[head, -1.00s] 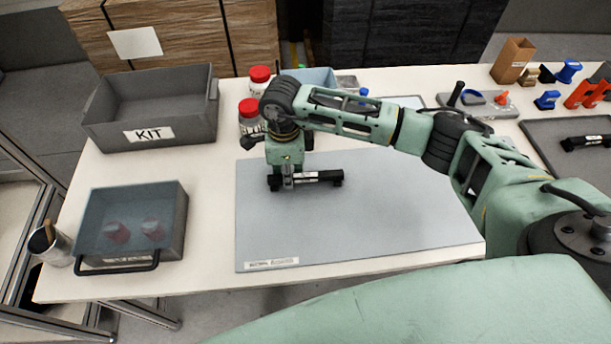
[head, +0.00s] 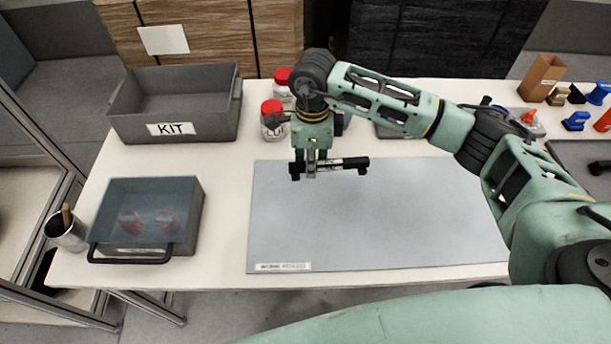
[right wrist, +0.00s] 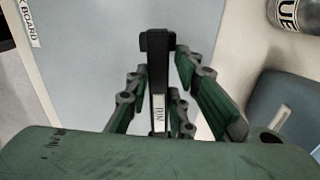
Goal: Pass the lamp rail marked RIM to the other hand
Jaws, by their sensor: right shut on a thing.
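The lamp rail (head: 345,164) is a black bar with a pale label and short feet at its ends. My right gripper (head: 310,172) points down and is shut on the rail near its left end, over the back left part of the grey work mat. The rail appears raised just above the mat. In the right wrist view the rail (right wrist: 160,60) stands between the fingers of my right gripper (right wrist: 165,100), and its label reads RIM. My left gripper is not in view.
A grey KIT bin (head: 125,131) stands at the back left. A lidded grey box (head: 190,215) with a handle is at the front left. Red-capped bottles (head: 272,108) stand close behind the gripper. The grey mat (head: 370,225) is otherwise clear. Coloured tools lie at the back right.

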